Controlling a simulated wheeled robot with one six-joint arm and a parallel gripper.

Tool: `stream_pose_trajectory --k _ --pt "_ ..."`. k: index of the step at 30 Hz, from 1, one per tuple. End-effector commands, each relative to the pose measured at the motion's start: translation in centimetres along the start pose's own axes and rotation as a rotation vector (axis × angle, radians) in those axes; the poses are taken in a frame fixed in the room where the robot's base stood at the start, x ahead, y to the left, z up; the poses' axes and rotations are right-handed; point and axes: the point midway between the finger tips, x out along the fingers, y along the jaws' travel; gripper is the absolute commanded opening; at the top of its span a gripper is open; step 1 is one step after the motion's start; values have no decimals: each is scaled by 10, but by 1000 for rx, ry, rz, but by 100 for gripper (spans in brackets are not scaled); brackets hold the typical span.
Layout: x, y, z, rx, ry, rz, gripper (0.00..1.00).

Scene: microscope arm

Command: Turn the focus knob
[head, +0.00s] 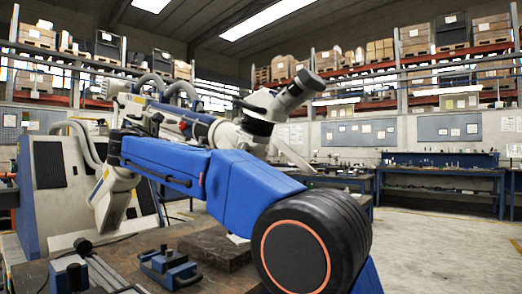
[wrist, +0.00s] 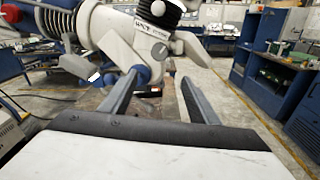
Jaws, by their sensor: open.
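The white microscope (head: 287,100) stands behind a large blue arm in the head view, its dark-ringed tube tilted up to the right. In the wrist view the microscope body (wrist: 125,32) fills the upper middle, with a black ribbed tube on top and a printed label. My gripper (wrist: 165,77) is open, its two dark fingers spread wide and pointing toward the lower part of the microscope. Nothing is held between them. The head view does not clearly show my fingers.
A worn workbench (head: 150,246) with a blue clamp (head: 168,268) lies below in the head view. Blue benches (head: 440,180) and loaded shelves line the back wall. Open floor (head: 425,245) lies at right. Blue cabinets (wrist: 268,65) stand right of the fingers in the wrist view.

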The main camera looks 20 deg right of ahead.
Motion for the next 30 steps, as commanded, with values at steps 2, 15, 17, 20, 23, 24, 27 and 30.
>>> stream_pose_trajectory --k 2,15,17,20,23,24,27,30 --pt "-8 9 4 -19 -23 1 55" --pt "30 12 8 -33 -40 -4 55" --pt "40 12 9 -32 -40 -4 55" --pt "58 12 9 -32 -39 -4 55" --pt "76 12 10 -32 -39 -4 55" --pt "83 12 10 -32 -38 -4 55" --pt "100 12 11 -32 -38 -4 55" --pt "118 12 12 -32 -39 -3 55"
